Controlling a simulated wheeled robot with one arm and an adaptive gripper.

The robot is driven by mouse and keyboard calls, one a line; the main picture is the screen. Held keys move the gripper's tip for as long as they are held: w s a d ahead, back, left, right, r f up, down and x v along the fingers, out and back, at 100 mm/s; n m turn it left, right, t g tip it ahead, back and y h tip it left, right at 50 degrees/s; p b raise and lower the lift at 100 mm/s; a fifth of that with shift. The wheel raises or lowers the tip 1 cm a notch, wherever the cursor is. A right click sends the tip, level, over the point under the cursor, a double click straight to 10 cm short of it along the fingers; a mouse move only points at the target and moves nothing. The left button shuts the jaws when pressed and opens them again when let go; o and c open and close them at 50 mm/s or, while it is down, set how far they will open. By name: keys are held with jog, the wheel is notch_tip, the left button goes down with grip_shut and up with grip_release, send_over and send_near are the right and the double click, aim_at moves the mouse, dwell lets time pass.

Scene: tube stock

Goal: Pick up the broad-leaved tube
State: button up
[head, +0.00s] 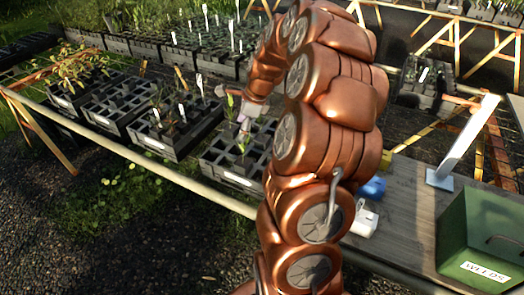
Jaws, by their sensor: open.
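A tube with a few broad green leaves (242,146) stands in the black cell tray (214,166) just left of my arm. I take it for the broad-leaved tube, but it is small in this view. My gripper (243,124) hangs over this tray, pointing down, close to the plant's leaves. It is open. Whether the fingers are around the plant or beside it, I cannot tell. The tube's lower part is hidden in the tray.
More black trays with seedlings and white labels (183,111) stand to the left along the metal-railed bench. A green box marked "WEEDS" (484,235), a blue item (373,187) and a white item (364,220) are on the right board. My arm hides part of the bench.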

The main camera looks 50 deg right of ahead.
aim_at(262, 137)
jog(key=d+f+m, duration=0.1)
jog(key=d+m, duration=0.1)
jog(key=d, duration=0.1)
jog(key=d+f+m, duration=0.2)
jog(key=d, duration=0.2)
jog(key=s+d+f+m+h, duration=0.1)
jog(key=d+m, duration=0.1)
jog(key=d, duration=0.2)
jog(key=shift+f+t, duration=0.15)
jog(key=shift+t, duration=0.25)
jog(key=shift+x, duration=1.15)
jog(key=shift+s+p+x, duration=0.15)
jog(key=shift+p+x, duration=0.35)
jog(key=shift+x, duration=0.85)
jog(key=shift+s+p+x, duration=0.1)
jog(key=shift+p+x, duration=0.4)
jog(key=shift+x, duration=0.85)
jog(key=shift+a, duration=0.1)
grip_shut()
